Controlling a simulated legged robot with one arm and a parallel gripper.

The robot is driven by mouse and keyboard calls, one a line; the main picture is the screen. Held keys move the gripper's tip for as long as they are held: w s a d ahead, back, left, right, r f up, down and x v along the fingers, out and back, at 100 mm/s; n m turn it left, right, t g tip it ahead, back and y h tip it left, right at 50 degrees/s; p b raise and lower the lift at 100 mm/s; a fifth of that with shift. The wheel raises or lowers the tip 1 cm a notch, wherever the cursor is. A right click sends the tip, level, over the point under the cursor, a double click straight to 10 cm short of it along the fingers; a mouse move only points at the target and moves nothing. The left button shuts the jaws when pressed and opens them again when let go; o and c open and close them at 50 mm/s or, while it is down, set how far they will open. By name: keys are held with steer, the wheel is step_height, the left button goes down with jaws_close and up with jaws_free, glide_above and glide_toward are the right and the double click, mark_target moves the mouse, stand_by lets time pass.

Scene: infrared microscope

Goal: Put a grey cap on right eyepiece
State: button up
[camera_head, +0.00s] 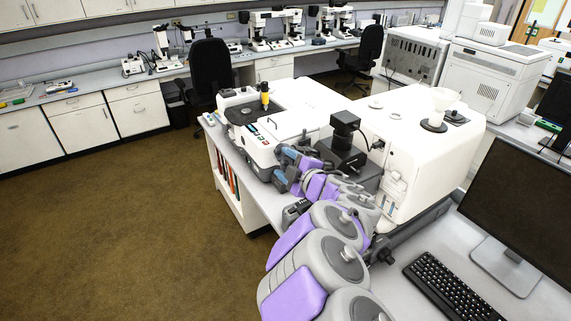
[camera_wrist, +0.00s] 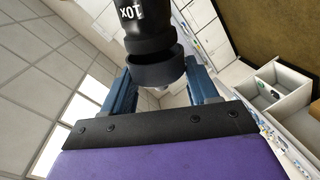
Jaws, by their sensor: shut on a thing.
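In the wrist view a dark grey cap (camera_wrist: 157,72) sits between the two blue fingers of my gripper (camera_wrist: 158,80), which is shut on it. A black eyepiece (camera_wrist: 142,16) marked 10X, its label upside down here, stands just past the cap and roughly in line with it. The cap overlaps the eyepiece's end in the picture; I cannot tell whether it is around it or only in front. Only one eyepiece shows, so its side is unclear. In the head view my gripper (camera_head: 284,172) is beside the white microscope (camera_head: 262,150), and the cap and eyepieces are too small or hidden.
A black camera-like unit (camera_head: 345,123) and a large white instrument body (camera_head: 410,150) stand close to the right of my arm. A monitor (camera_head: 520,210) and keyboard (camera_head: 452,287) are at the right front. Open brown floor (camera_head: 130,220) lies to the left.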

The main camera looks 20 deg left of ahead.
steer(key=shift+w+d+f, duration=0.65)
steer(key=shift+w+d, duration=0.1)
steer(key=shift+w, duration=0.1)
stand_by(0.7)
steer(key=o, duration=1.3)
steer(key=v, duration=0.7)
steer(key=shift+p, duration=0.35)
